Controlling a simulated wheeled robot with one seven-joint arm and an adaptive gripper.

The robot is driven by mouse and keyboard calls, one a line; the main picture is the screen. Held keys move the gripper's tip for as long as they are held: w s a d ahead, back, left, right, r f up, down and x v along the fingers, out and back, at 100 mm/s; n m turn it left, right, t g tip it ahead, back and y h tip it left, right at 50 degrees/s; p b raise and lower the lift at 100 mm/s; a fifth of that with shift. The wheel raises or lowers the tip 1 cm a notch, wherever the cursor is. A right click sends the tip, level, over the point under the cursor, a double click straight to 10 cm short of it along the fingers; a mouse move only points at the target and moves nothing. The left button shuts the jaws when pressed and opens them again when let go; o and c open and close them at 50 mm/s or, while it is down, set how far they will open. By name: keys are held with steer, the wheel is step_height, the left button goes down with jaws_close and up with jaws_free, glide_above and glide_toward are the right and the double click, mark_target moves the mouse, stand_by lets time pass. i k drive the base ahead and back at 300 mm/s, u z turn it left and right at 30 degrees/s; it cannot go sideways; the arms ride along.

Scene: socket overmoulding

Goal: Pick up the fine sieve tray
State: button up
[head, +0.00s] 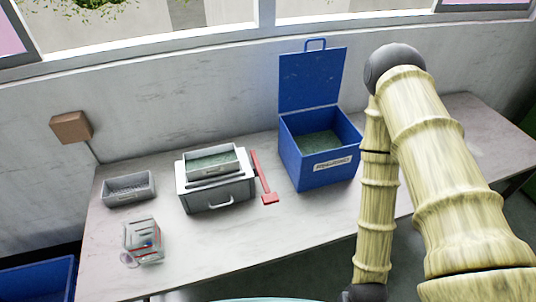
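Two small grey trays are in the head view, and I cannot tell for sure which is the fine sieve tray. An empty-looking grey tray (131,197) with a dark, mesh-like floor sits at the left back of the table. Another grey tray (214,172) holds green granular material and rests on a white box with a handle (218,198). My gripper is not in view. My arm comes down at the right and leaves the picture at the bottom edge, apart from both trays.
The pale table (250,248) has free room at the front. A red tool (263,180) lies right of the white box. An open blue bin (318,168) with green granules stands further right. A small clear and white device (143,241) sits front left.

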mark_target(199, 165)
steer(key=z, duration=1.75)
steer(key=k, duration=1)
steer(key=u, duration=1.75)
